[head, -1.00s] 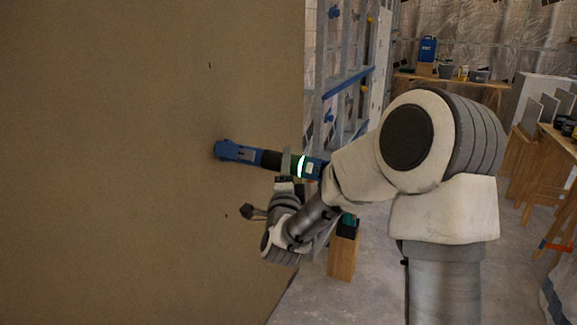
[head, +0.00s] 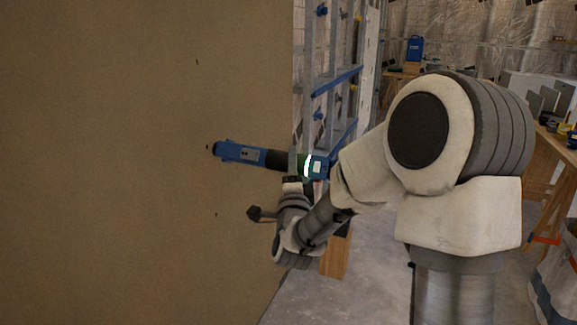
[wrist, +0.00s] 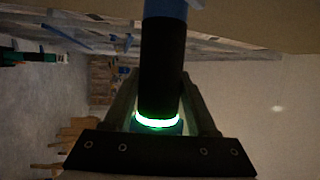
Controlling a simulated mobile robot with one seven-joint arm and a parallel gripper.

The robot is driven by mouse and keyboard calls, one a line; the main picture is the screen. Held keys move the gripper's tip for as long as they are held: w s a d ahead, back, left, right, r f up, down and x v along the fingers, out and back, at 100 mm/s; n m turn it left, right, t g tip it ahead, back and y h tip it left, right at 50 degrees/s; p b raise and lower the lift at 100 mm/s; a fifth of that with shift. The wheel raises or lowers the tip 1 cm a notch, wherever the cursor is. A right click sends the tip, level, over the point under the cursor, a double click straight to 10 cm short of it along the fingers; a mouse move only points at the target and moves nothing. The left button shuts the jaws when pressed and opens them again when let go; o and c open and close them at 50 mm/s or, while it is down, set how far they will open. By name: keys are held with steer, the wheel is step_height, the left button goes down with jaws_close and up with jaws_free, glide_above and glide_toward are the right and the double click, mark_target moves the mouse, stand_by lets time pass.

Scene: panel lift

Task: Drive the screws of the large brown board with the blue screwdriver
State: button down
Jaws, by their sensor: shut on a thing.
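The large brown board (head: 110,170) stands upright and fills the left of the head view. Three small dark screw marks show on it: an upper one (head: 197,62), a middle one (head: 207,147) and a lower one (head: 216,214). My gripper (head: 300,165) is shut on the blue screwdriver (head: 240,152), which lies nearly level. Its blue front end is just right of the middle mark; I cannot tell whether it touches the board. In the wrist view the screwdriver's dark body (wrist: 162,65) sits between the fingers, with a lit green ring.
A metal stud frame with blue rails (head: 335,82) stands behind the board's right edge. A wooden table (head: 550,165) is at the far right, with a pale bag (head: 555,285) below. A blue case (head: 414,50) stands at the back. Grey floor (head: 365,280) is clear.

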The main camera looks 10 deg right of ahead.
steer(key=shift+r, duration=0.3)
step_height(320, 180, up, 22)
steer(key=w+a+p, duration=0.1)
steer(key=a+p, duration=0.1)
steer(key=p, duration=2.1)
steer(key=shift+w+f, duration=0.2)
steer(key=shift+w+a+b, duration=0.15)
steer(key=shift+a+b, duration=0.05)
steer(key=shift+b, duration=0.5)
steer(key=shift+w+a+r+b, duration=0.15)
steer(key=shift+w+a+b, duration=0.35)
steer(key=shift+a, duration=0.3)
stand_by(2.6)
